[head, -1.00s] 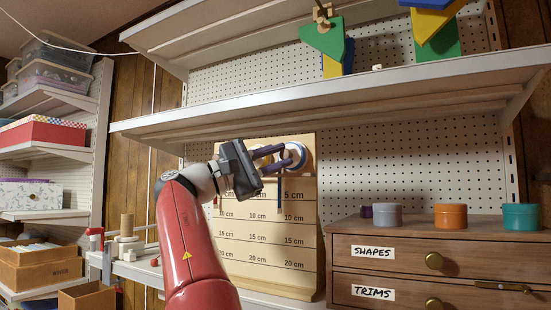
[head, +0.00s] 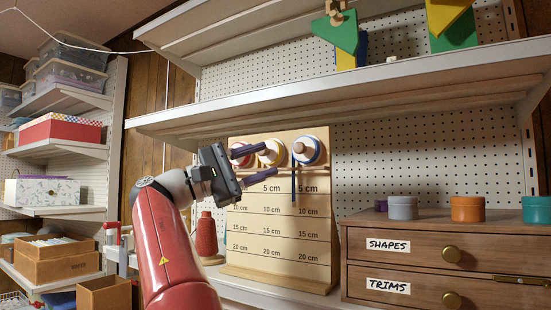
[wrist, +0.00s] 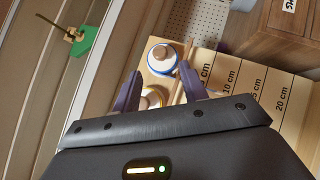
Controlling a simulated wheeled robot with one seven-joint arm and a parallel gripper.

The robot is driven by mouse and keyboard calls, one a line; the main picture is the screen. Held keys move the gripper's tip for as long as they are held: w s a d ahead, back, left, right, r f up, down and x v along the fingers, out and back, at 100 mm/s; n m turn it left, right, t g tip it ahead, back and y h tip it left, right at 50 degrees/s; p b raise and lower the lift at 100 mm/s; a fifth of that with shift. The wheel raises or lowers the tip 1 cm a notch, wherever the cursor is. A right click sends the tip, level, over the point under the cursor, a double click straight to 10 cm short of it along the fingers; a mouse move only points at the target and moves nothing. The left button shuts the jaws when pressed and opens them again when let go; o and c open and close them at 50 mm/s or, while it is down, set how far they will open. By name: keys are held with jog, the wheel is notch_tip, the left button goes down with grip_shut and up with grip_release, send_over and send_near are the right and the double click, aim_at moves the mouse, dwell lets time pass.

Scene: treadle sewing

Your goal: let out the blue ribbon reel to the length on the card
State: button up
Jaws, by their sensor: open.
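The blue ribbon reel (head: 306,150) is at the right of the row on the wooden measuring board (head: 275,232). It has a blue rim, a white face and a wooden knob. Its blue ribbon (head: 294,187) hangs down, its lower end a little below the 5 cm label. My gripper (head: 271,160) is open and empty, left of the blue reel and apart from it, in front of the yellow reel (head: 270,152). In the wrist view, the blue reel (wrist: 162,60) shows beyond the fingertips. No separate length card can be made out.
A red reel (head: 243,157) is partly hidden behind my gripper. A drawer cabinet (head: 420,265) with round tins on top stands at the right. A shelf (head: 350,98) runs above the board. A red thread spool (head: 206,235) stands left of the board.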

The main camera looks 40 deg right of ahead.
jog(key=shift+w+a+f, duration=0.1)
jog(key=shift+a, duration=0.25)
